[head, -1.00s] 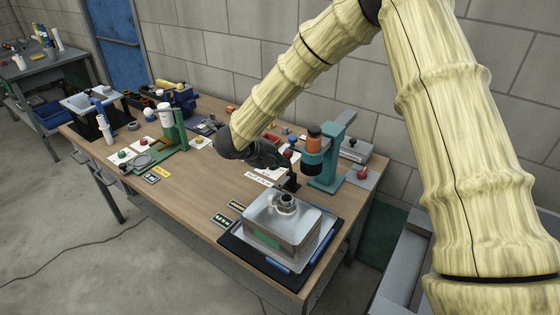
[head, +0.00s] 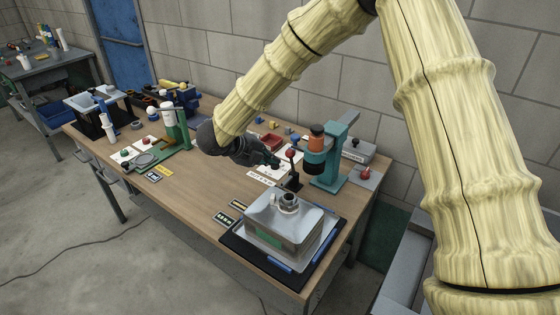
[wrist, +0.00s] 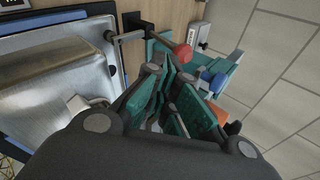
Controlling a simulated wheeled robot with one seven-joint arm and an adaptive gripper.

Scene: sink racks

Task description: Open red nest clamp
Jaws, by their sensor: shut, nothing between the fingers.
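The red nest clamp shows in the head view as a red ball knob (head: 291,153) on a dark upright post, left of the teal press. In the wrist view its red knob (wrist: 183,53) ends a grey bar that runs to a black base at the upper left. My gripper (head: 274,163) is just left of the knob in the head view. In the wrist view my gripper (wrist: 172,82) has its teal-padded fingers shut and empty, just below the knob in the picture. No contact with the knob is clear.
A teal press (head: 328,170) with an orange-topped cylinder stands close right of the clamp. A metal box (head: 283,222) with a top fitting sits on a dark tray in front. A green fixture (head: 176,130) stands at left. The table's middle is mostly clear.

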